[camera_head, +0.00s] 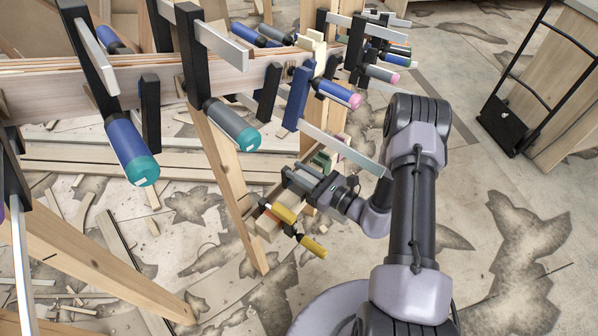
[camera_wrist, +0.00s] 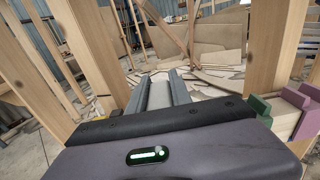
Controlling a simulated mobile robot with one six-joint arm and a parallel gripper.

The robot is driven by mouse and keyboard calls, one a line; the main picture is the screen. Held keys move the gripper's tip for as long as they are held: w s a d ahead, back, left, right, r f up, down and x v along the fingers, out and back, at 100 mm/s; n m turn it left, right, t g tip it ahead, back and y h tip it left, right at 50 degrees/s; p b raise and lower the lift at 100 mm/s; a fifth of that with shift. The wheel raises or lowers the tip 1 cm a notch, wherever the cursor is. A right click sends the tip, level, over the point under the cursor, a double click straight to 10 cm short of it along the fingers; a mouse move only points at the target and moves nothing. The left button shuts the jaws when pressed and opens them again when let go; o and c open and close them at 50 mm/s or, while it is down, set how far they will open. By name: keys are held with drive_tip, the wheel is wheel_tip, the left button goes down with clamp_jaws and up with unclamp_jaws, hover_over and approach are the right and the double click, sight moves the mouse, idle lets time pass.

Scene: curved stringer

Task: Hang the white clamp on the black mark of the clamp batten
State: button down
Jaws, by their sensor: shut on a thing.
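My gripper (camera_head: 300,180) is low beside the stringer, close above the clamp batten (camera_head: 268,226). In the wrist view the two jaws of my gripper (camera_wrist: 162,78) are shut on a pale grey-white piece (camera_wrist: 160,96), which seems to be the white clamp. Most of its shape is hidden by the jaws and wrist. The batten (camera_wrist: 286,122) also shows at right in the wrist view. I cannot make out the black mark.
The curved wooden stringer (camera_head: 60,95) carries several large clamps, whose handles (camera_head: 236,128) stick out toward me. A wooden leg (camera_head: 228,175) stands left of my gripper. A black-framed cart (camera_head: 505,125) stands at right. The floor between is open.

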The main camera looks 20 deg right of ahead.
drive_tip(key=shift+f+b, duration=1.05)
drive_tip(key=shift+f, duration=0.3)
drive_tip(key=shift+f, duration=0.1)
drive_tip(key=shift+f+b, duration=0.45)
drive_tip(key=c, duration=1.1)
unclamp_jaws()
drive_tip(key=shift+s+d, duration=0.1)
drive_tip(key=p+v, duration=0.5)
drive_tip(key=v, duration=1.2)
drive_tip(key=shift+d, duration=0.15)
